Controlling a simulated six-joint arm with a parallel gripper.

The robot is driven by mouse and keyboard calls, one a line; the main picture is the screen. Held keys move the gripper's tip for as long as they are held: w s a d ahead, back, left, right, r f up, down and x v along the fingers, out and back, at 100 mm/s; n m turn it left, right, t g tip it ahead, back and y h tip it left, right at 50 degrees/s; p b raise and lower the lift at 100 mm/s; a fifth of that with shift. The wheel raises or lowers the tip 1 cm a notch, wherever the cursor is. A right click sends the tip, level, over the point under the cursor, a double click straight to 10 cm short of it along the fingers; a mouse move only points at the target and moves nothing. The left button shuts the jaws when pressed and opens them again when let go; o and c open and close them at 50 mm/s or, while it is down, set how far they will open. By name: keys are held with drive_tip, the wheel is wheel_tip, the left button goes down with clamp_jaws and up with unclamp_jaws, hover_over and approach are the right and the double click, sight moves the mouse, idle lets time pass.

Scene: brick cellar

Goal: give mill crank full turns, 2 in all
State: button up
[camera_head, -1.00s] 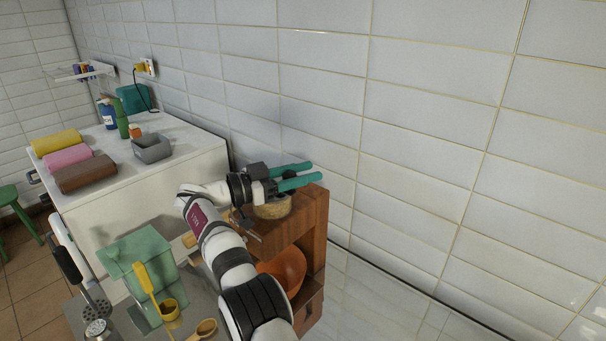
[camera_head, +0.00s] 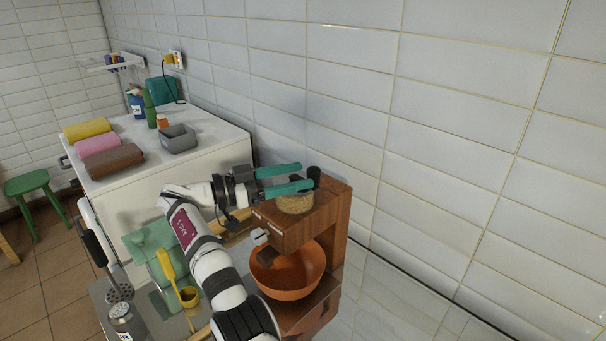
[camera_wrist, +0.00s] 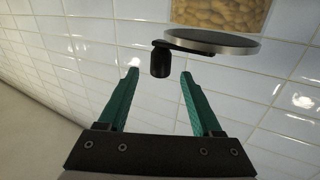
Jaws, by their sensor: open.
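The mill is a brown wooden block (camera_head: 335,207) with a glass hopper of yellow grain (camera_head: 295,203) on top. The grain also shows at the top of the wrist view (camera_wrist: 220,12). The crank's dark knob (camera_head: 314,174) stands above the hopper; in the wrist view the knob (camera_wrist: 160,61) joins a thin arm at a grey-rimmed disc (camera_wrist: 215,41). My gripper (camera_head: 306,175) is open, its teal fingers pointing at the knob. In the wrist view the knob appears between the fingertips, without visible contact; its exact depth is unclear.
An orange bowl (camera_head: 288,272) stands in the mill's opening. A tiled wall rises close behind the mill. A yellow ladle (camera_head: 187,296), a green container (camera_head: 150,240) and hanging utensils crowd the area below my arm. A white cabinet (camera_head: 185,150) with rolled towels is farther left.

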wheel_tip(320, 180, up, 6)
drive_tip(key=s+n+t+y, duration=0.1)
drive_tip(key=n+t+y, duration=0.2)
drive_tip(key=n+t, duration=0.35)
drive_tip(key=s+f+n+t+y, duration=0.5)
drive_tip(key=s+f+y, duration=0.2)
drive_tip(key=s+y, duration=0.2)
drive_tip(key=shift+g, duration=0.25)
drive_tip(key=x, duration=1.5)
drive_tip(key=shift+d+r, duration=0.15)
drive_tip(key=shift+d, duration=0.3)
clamp_jaws()
